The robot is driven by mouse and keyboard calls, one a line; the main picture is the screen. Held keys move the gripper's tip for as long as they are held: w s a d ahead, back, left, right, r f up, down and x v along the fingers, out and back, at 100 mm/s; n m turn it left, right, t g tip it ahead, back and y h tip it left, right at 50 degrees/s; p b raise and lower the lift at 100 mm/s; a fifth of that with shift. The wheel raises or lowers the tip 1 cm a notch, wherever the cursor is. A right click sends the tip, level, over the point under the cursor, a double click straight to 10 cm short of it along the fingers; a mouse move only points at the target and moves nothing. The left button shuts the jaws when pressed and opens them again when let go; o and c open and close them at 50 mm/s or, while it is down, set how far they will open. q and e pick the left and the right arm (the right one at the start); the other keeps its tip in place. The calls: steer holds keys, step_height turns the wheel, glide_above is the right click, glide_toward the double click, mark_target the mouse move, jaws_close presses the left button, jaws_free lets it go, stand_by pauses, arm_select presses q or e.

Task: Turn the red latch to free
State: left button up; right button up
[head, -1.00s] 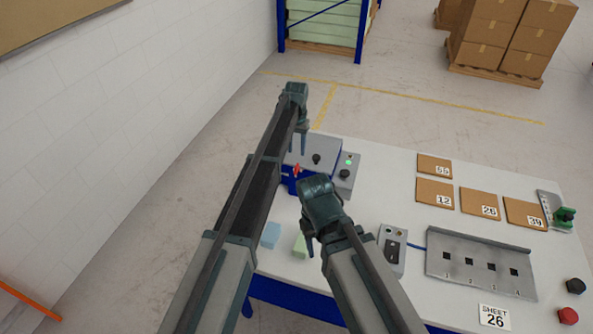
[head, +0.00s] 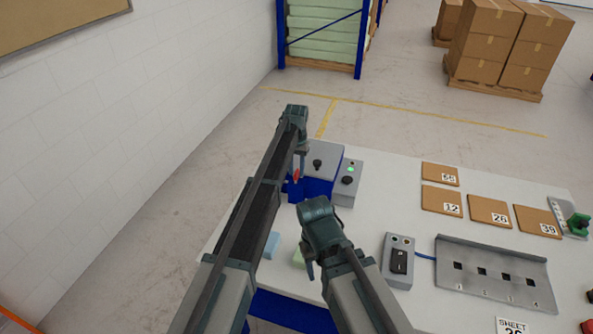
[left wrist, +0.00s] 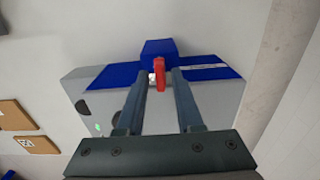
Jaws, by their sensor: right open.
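The red latch (head: 296,175) is on the blue front of a grey and blue machine (head: 318,187) at the table's left end. In the left wrist view the red latch (left wrist: 160,75) stands between my left gripper's fingertips (left wrist: 159,76), with a narrow gap on either side. The left gripper (head: 300,165) is open, its fingers close to the latch; whether they touch it I cannot tell. My right gripper (head: 308,265) is open and empty, lower in the head view, near the table's front edge. Its fingers are partly hidden by its own body.
A control box with a green light (head: 347,182) adjoins the machine. Light blue (head: 272,244) and pale green (head: 299,257) blocks lie in front, partly hidden by my arms. A switch box (head: 399,262), a slotted metal tray (head: 495,272) and numbered brown sheets (head: 441,200) are to the right.

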arm_select(q)
jaws_close()
steer(key=m, duration=0.6)
steer(key=shift+d+m, duration=0.15)
steer(key=shift+m, duration=0.15)
steer(key=m, duration=0.5)
steer(key=shift+s, duration=0.2)
steer(key=m, duration=0.6)
steer(key=shift+s, duration=0.15)
steer(key=shift+m, duration=0.3)
